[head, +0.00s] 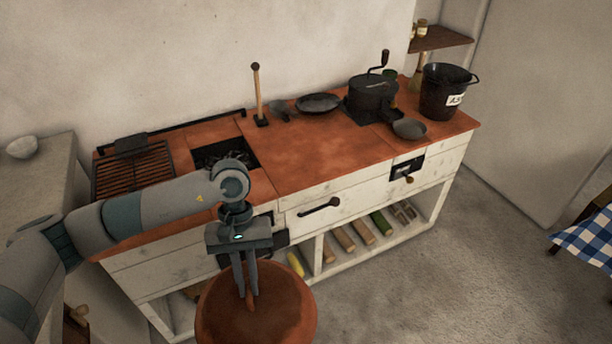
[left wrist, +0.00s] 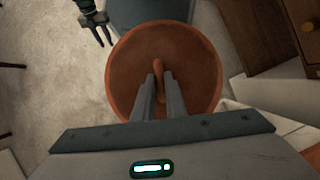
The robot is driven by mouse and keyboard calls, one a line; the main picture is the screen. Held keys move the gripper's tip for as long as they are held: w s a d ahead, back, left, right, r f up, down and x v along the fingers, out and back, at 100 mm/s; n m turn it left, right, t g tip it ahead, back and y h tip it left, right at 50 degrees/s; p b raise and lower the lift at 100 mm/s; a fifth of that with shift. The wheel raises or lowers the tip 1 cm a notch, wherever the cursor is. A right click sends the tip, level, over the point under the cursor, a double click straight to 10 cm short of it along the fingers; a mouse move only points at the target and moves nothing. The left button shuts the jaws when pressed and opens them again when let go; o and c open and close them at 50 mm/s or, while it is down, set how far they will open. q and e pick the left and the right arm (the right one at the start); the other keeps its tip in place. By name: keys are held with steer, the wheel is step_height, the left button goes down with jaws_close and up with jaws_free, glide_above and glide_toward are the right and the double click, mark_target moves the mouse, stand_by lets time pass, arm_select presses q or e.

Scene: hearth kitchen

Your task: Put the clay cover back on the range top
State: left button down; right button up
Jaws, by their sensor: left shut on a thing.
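The clay cover (head: 290,312) is a round, reddish-brown dish shape with an upright handle in its middle. My left gripper (head: 248,300) is shut on that handle and holds the cover level in front of the range, lower than its top. In the left wrist view the cover (left wrist: 125,65) fills the middle, with the fingers (left wrist: 158,85) at its handle. The range top (head: 300,165) is a terracotta-coloured slab with a dark square opening (head: 222,155) left of its middle. My right gripper (left wrist: 101,38) shows only in the left wrist view, empty, its fingers apart.
On the range top are a grill (head: 135,172), an upright wooden-handled tool (head: 259,95), a dark pan (head: 318,102), a grinder (head: 372,98), a bowl (head: 409,128) and a black bucket (head: 445,92). The slab right of the opening is clear. A blue checked cloth (head: 590,238) hangs at far right.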

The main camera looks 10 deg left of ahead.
mark_target(236, 308)
arm_select(q)
steer(key=shift+s+a+f+m+y, duration=0.4)
steer(key=shift+s+a+f+m, duration=0.15)
steer(key=shift+s+a+m, duration=0.35)
steer(key=shift+s+a+f+m+y, duration=0.25)
steer(key=shift+f+m+y, duration=0.05)
steer(key=shift+m, duration=0.4)
steer(key=shift+a+f, duration=0.1)
arm_select(e)
steer(key=shift+w+r, duration=0.25)
steer(key=shift+w, duration=0.65)
steer(key=shift+s, duration=0.2)
